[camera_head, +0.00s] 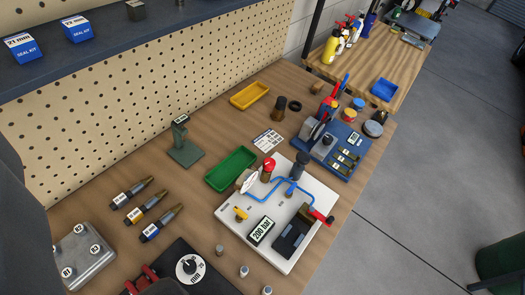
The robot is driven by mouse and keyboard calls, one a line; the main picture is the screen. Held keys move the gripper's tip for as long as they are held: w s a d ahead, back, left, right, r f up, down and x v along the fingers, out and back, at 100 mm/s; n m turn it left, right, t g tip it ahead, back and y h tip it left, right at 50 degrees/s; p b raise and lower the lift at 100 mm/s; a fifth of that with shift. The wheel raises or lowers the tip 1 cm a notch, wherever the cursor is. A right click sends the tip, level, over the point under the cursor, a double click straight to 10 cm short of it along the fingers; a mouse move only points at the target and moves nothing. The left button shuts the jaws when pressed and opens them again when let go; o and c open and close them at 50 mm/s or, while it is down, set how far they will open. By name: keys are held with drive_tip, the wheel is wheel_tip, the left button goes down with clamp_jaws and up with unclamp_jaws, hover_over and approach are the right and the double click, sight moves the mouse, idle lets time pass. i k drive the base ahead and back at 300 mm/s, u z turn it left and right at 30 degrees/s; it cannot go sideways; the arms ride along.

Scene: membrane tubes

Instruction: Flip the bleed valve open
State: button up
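A white board (237,226) on the wooden bench carries a rig with blue tubing (293,184), a round white gauge (248,181) and a display reading "200 bar" (262,231). A small yellow-handled fitting (241,214) sits near the board's left side. A red lever (322,217) sticks out at the right edge, by a dark block (291,240). A red-topped fitting (268,167) stands at the back. No label shows which one is the bleed valve, and its state cannot be told.
A green tray (231,169) lies behind the board, a blue board with instruments (343,158) to its right. Several labelled tools (145,208) and a grey block (84,252) lie left. A round dial (190,268) is at the front. A pegboard (120,95) rises behind.

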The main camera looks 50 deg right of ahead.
sight(290, 191)
drive_tip(key=z, duration=0.05)
drive_tip(key=k, duration=1.2)
drive_tip(key=z, duration=0.6)
drive_tip(key=i, duration=0.5)
drive_tip(key=u, duration=0.05)
